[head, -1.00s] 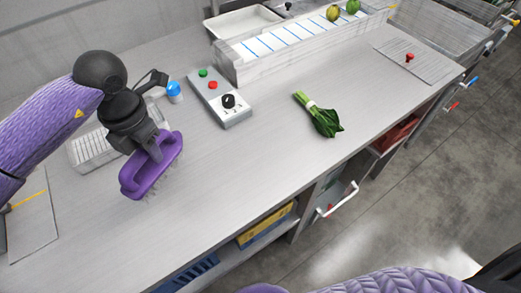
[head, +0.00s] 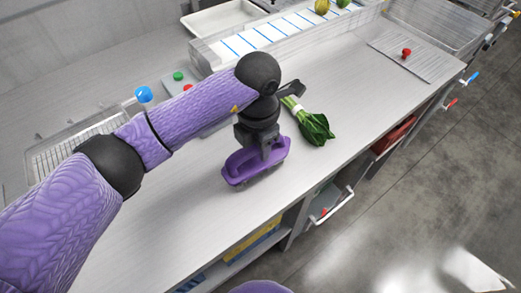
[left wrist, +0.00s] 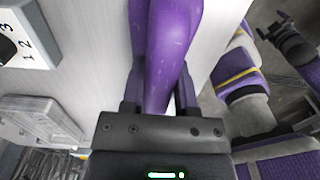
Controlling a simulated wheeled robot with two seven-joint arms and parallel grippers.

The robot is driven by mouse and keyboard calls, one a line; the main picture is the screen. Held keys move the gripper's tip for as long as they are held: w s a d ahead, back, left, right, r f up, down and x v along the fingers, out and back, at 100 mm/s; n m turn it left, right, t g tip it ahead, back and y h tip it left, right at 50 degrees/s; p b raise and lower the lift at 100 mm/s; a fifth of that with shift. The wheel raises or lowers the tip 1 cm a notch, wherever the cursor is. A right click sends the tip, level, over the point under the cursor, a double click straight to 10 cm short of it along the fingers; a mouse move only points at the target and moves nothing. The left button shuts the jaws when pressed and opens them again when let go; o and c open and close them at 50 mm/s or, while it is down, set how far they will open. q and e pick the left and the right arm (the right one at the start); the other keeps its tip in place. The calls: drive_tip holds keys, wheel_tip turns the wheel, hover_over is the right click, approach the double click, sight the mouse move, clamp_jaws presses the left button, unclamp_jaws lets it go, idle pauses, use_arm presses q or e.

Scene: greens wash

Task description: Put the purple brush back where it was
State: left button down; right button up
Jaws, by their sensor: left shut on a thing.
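The purple brush (head: 240,172) has a loop handle and bristles facing down. My left gripper (head: 265,152) is shut on its handle and holds it over the middle of the counter, near the front edge. I cannot tell whether the bristles touch the counter. The brush also fills the top middle of the left wrist view (left wrist: 165,50), between the fingers. My right gripper (left wrist: 288,40) seems to show small at the upper right of the left wrist view, off the counter; its jaws are unclear.
A bunch of greens (head: 316,128) lies just right of the brush. The control box (head: 170,82) is partly hidden behind my left arm. A wire basket (head: 75,150) stands at the left, with a blue-capped item (head: 144,95) near it. The counter (head: 350,90) is clear right of the greens.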

use_arm(q)
drive_tip(key=shift+f, duration=0.85)
drive_tip(key=shift+r, duration=0.15)
drive_tip(key=shift+c, duration=1.8)
unclamp_jaws()
wheel_tip(320, 180, up, 12)
drive_tip(key=shift+r+p, duration=0.1)
drive_tip(key=shift+p, duration=1.1)
